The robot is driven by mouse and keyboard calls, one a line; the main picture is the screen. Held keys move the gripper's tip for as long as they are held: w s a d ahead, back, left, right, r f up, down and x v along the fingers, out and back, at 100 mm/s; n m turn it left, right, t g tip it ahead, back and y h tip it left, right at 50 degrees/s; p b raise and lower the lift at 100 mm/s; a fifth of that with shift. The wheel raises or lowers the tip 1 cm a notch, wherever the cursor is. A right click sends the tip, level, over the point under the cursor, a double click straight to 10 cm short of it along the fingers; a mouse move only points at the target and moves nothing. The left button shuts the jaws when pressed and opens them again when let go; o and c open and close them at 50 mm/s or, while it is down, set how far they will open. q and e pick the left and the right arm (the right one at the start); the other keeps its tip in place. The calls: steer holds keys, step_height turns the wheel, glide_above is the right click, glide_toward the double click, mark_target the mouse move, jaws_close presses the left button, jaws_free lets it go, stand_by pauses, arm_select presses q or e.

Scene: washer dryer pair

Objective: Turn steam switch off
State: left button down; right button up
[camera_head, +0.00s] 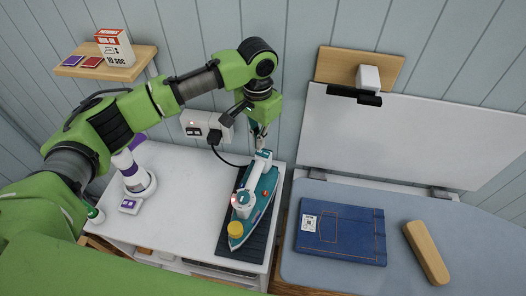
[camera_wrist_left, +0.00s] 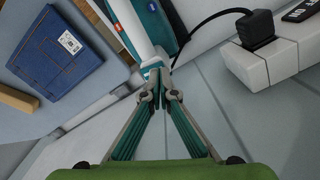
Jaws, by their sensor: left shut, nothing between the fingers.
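A teal and white steam iron (camera_head: 255,205) lies on a dark mat (camera_head: 228,236) on the white cabinet top, its yellow cap toward me. A small red light shows on its body. I cannot make out which part is the steam switch. My left gripper (camera_head: 260,142) is over the rear end of the iron, near the wall. In the left wrist view the gripper (camera_wrist_left: 161,74) has its fingertips together, right at the white rear of the iron (camera_wrist_left: 130,22); I cannot tell if they touch. Nothing shows between the fingers. My right gripper is out of view.
A wall socket strip (camera_head: 200,124) with a black plug (camera_head: 214,137) and cord is beside the gripper. Folded jeans (camera_head: 340,232) and a wooden block (camera_head: 426,252) lie on the blue board at right. A white and purple device (camera_head: 135,180) stands at left.

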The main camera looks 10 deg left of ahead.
arm_select(q)
steer(key=shift+s+f, duration=0.15)
steer(key=shift+f, duration=1.15)
stand_by(0.8)
step_height(320, 180, up, 3)
steer(key=p, duration=0.2)
steer(key=shift+f+p, duration=0.2)
steer(key=shift+p, duration=0.2)
steer(key=shift+r+p, duration=0.9)
steer(key=shift+r, duration=1.35)
steer(key=shift+f, duration=0.1)
